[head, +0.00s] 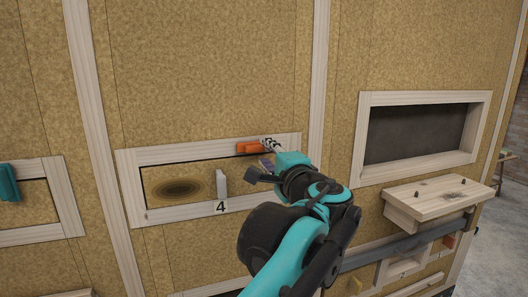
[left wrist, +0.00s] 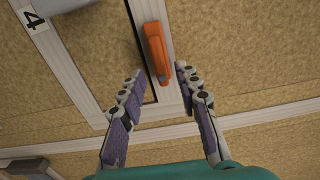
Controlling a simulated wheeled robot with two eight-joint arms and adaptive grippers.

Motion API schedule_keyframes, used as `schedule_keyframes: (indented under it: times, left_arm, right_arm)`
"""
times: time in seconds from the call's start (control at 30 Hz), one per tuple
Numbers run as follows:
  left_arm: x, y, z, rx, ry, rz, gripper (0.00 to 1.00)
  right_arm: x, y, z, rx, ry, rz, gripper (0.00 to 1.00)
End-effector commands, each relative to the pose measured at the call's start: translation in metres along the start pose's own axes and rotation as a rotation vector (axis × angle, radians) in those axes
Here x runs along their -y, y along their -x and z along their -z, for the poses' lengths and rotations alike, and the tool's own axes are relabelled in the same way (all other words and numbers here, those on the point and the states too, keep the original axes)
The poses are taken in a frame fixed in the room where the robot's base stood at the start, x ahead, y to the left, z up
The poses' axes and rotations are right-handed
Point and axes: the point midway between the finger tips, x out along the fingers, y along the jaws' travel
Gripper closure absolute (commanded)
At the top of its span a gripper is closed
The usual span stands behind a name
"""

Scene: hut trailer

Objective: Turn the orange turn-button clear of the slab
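The orange turn-button (head: 249,147) sits on the pale top rail of the frame around the slab (head: 165,187). It lies lengthwise along the rail; I cannot tell whether its edge overlaps the slab. The slab is tan with a dark oval mark and a pale upright handle (head: 221,184). My left gripper (head: 266,153) is at the button's right end. In the left wrist view my left gripper (left wrist: 159,71) is open, one finger on each side of the orange button (left wrist: 156,45), near its lower end. Contact is unclear. My right gripper is not in view.
A label "4" (head: 220,207) is on the lower rail. To the right are a dark framed recess (head: 415,133) and a wooden shelf (head: 437,197) jutting out. A teal piece (head: 9,182) is on another frame at far left. The wall above the button is clear.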

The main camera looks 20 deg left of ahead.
Motion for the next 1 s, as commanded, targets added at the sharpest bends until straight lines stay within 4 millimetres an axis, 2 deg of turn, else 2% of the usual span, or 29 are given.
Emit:
schedule_keyframes:
  times: [0.03, 0.2, 0.4, 0.57, 0.87, 0.93, 1.0]
  left_arm:
    - [0.000, 0.013, 0.002, -0.006, 0.000, 0.000, 0.67]
    - [0.000, 0.051, 0.002, -0.007, 0.000, 0.000, 0.67]
    - [0.000, 0.081, 0.002, -0.004, 0.000, 0.000, 0.67]
    - [0.000, 0.090, 0.001, -0.002, -0.001, 0.000, 0.67]
    - [-0.002, 0.090, 0.000, 0.000, 0.000, -0.002, 0.67]
    - [-0.012, 0.088, -0.003, 0.004, 0.005, -0.015, 0.67]
    - [-0.036, 0.084, -0.010, 0.013, 0.016, -0.048, 0.67]
  right_arm:
    - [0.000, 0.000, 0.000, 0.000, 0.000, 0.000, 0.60]
    - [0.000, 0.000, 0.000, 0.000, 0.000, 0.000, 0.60]
    - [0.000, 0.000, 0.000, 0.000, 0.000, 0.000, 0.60]
    - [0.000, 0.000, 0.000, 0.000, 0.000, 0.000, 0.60]
    - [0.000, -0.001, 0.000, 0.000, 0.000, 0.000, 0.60]
    - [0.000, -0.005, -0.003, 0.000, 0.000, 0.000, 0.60]
    - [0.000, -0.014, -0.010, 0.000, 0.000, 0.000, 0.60]
